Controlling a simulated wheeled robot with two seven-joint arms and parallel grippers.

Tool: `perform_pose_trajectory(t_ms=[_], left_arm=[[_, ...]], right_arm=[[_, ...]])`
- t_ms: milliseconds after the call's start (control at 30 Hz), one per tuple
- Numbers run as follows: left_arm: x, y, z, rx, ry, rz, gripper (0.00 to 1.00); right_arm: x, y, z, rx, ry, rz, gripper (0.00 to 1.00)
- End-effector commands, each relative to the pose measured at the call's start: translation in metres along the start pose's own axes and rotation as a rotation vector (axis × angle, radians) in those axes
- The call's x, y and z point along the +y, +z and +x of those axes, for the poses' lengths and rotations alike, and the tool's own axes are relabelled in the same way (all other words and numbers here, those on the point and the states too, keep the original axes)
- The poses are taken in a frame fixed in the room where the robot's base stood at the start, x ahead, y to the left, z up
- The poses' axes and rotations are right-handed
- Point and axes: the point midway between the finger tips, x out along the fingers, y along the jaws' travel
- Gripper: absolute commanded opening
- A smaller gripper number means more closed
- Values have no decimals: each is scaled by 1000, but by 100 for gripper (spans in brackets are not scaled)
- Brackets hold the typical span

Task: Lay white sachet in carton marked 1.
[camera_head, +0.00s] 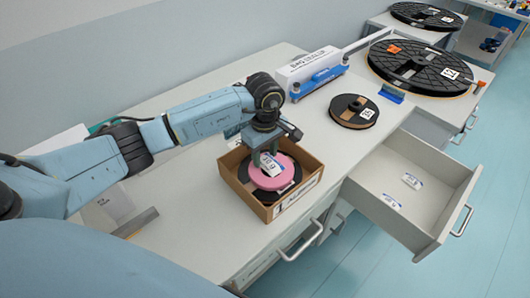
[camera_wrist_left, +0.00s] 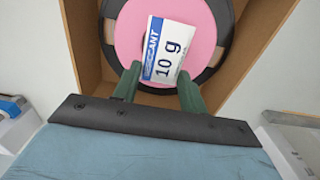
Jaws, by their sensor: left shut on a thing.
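The white sachet (camera_head: 268,163) has a blue band and "10 g" print; it also shows in the left wrist view (camera_wrist_left: 165,50). My left gripper (camera_head: 265,155) is shut on the sachet and points down into the carton. The carton (camera_head: 294,207) is an open brown cardboard box on the bench, with a label on its front that seems to read 1. Inside it lies a pink disc (camera_head: 275,180) on a black reel. The sachet is right over the pink disc; I cannot tell whether it touches it. My right gripper is not in view.
An open drawer (camera_head: 430,190) to the right of the carton holds two more white sachets. A small black reel (camera_head: 354,110), a blue and white device (camera_head: 312,70) and a large black reel (camera_head: 425,67) are behind. Bench space right of the carton is clear.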

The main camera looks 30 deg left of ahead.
Motion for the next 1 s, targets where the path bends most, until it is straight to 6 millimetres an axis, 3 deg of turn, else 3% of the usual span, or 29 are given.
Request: perform_pose_trajectory(t_ms=[200, 233, 400, 767, 867, 1000], left_arm=[[0, 0, 8, 0, 1, 0, 21], [0, 0, 7, 0, 1, 0, 45], [0, 0, 6, 0, 1, 0, 64], [0, 0, 2, -1, 0, 0, 64], [1, -1, -10, 1, 4, 0, 64], [1, -1, -40, 3, 6, 1, 64]], right_arm=[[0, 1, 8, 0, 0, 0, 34], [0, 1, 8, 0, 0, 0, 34], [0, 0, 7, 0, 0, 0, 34], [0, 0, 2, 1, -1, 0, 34], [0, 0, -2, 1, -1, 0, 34], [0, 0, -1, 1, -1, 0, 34]])
